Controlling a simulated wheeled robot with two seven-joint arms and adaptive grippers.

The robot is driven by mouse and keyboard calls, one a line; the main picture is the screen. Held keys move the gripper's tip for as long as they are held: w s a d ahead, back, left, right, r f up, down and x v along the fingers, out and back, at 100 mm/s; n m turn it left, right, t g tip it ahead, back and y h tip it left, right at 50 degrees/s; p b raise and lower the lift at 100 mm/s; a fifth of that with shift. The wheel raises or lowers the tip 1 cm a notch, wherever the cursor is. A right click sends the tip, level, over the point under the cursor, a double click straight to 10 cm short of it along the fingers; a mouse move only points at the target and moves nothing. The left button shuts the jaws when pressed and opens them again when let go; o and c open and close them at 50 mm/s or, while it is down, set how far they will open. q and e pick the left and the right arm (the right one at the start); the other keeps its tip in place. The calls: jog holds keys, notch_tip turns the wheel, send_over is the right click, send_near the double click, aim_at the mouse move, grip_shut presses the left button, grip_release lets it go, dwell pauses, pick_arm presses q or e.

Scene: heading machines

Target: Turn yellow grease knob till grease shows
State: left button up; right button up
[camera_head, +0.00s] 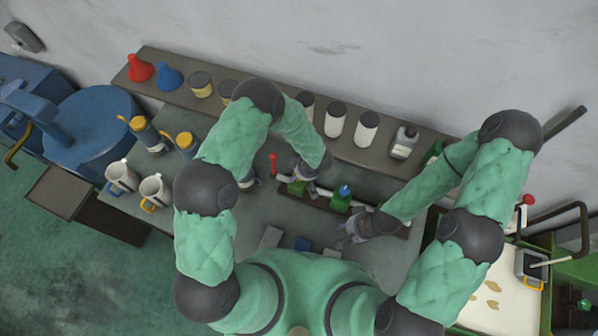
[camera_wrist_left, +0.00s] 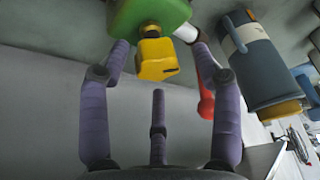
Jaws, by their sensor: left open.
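The yellow grease knob (camera_wrist_left: 157,60) sits on a green body (camera_wrist_left: 148,16) at the top of the left wrist view. My left gripper (camera_head: 302,173) is open, with its purple fingers on either side of the knob and a third finger below it. I see no clear contact. In the head view my left gripper is at the left green unit (camera_head: 297,188), and the knob cannot be made out there. My right gripper (camera_head: 349,234) is near the bench front, below the blue-topped green unit (camera_head: 341,201); its finger opening is unclear. No grease can be made out.
A red-tipped lever (camera_head: 273,163) stands left of the green units. White mugs (camera_head: 121,177) and blue-grey flasks (camera_head: 146,134) are at the bench's left. A shelf (camera_head: 150,62) with funnels and jars runs along the back. A stained tray (camera_head: 487,302) is at right.

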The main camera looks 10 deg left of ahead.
pick_arm(q)
jog(key=s+d, duration=0.7)
jog(key=d, duration=0.3)
jog(key=shift+r, duration=0.45)
